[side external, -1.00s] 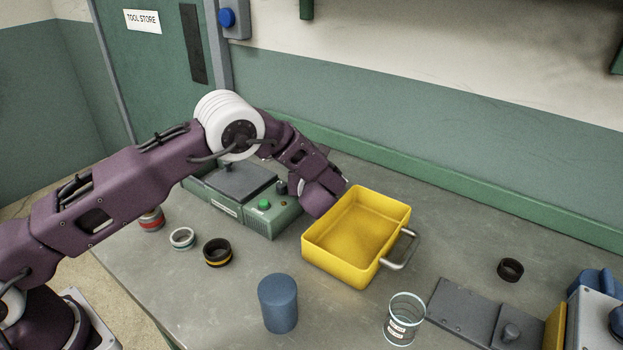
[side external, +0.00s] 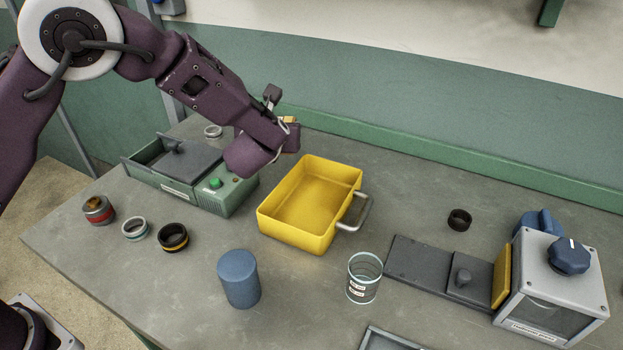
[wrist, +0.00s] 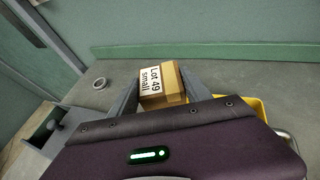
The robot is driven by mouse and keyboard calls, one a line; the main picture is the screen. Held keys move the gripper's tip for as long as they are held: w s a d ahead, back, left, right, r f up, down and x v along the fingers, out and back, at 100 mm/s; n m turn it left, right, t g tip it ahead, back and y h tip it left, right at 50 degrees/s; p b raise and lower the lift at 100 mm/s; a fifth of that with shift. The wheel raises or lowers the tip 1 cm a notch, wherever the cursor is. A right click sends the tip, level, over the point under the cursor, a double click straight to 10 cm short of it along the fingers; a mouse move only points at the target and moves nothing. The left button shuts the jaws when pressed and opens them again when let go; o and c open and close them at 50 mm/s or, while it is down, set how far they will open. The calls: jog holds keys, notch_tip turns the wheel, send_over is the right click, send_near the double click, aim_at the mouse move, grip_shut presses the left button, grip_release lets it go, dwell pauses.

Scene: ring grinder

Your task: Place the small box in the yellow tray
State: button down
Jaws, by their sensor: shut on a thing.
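The small box (wrist: 160,86) is tan cardboard with a white label reading "Lot 49 small". In the wrist view it sits between the two grey fingers of my gripper (wrist: 165,88), which is shut on it. In the side view only a bit of the box (side external: 289,119) shows past my gripper, whose fingers are mostly hidden. The box appears raised, behind the back left of the yellow tray (side external: 289,232). The tray stands on the bench and looks empty. Its edge also shows in the wrist view (wrist: 262,112), right of my gripper.
A green machine (side external: 190,193) stands left of the tray. A blue cylinder (side external: 239,279) and a glass beaker (side external: 364,278) stand in front. Several rings lie around, including a black one (side external: 459,219). A grey machine (side external: 552,285) stands at right.

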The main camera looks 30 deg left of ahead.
jog(key=s+d+m+h, duration=0.4)
jog(key=s+d+h, duration=0.1)
jog(key=s+d, duration=0.35)
jog(key=t, duration=0.1)
send_over(301, 221)
notch_tip(301, 221, down, 10)
jog(key=shift+f, duration=0.1)
jog(key=shift+c, duration=2.4)
grip_release()
jog(key=shift+f, duration=0.1)
jog(key=v, duration=0.2)
jog(key=shift+s+d+r, duration=0.1)
jog(key=shift+s+r, duration=0.1)
jog(key=shift+r, duration=0.05)
notch_tip(301, 221, up, 7)
jog(key=shift+s, duration=0.25)
